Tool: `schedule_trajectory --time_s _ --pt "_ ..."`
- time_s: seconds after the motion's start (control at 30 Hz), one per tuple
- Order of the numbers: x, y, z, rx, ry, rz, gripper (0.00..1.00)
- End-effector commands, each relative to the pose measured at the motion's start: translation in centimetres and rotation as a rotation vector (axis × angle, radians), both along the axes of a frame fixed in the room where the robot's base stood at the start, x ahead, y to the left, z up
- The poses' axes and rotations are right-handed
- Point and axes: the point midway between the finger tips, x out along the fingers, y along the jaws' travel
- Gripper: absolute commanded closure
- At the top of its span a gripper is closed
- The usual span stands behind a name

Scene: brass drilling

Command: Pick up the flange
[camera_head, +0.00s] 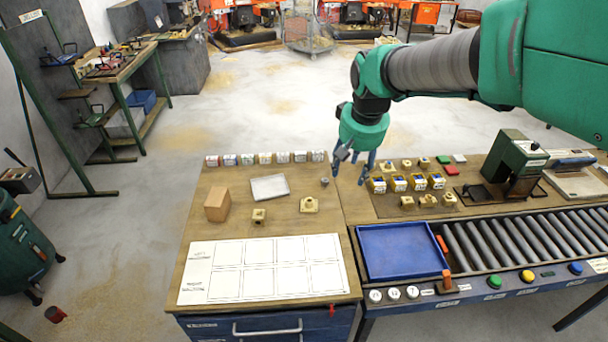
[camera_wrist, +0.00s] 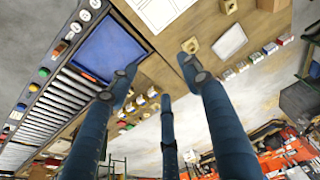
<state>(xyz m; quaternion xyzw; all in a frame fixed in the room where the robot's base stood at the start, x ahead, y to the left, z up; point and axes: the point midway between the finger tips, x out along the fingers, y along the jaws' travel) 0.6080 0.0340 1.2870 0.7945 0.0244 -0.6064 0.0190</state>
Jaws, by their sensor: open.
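A brass flange (camera_head: 309,205), with a flat base and a raised round middle, lies on the wooden bench top. It also shows in the wrist view (camera_wrist: 190,45), just above a fingertip. Another brass fitting (camera_head: 259,216) sits to its left and also shows in the wrist view (camera_wrist: 229,6). My gripper (camera_head: 350,171) points down above the bench, to the right of and beyond the flange in the head view. In the wrist view its fingers (camera_wrist: 158,72) are spread apart with nothing between them. The flange is apart from the fingers.
A small grey part (camera_head: 325,182) lies near my gripper. A cardboard-coloured block (camera_head: 217,204), a pale tray (camera_head: 269,188) and a row of small boxes (camera_head: 265,158) share the bench. A white grid sheet (camera_head: 262,270) covers the front. A blue tray (camera_head: 400,250) and roller conveyor (camera_head: 525,239) stand right.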

Motion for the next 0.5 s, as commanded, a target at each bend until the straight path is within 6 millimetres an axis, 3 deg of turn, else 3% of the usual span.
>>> schedule_trajectory --time_s 0.27,0.5 --pt "6.2 1.3 -1.4 -0.003 0.052 0.015 0.51" --pt "11.1 2.4 -3.8 -0.007 0.095 0.026 0.51"
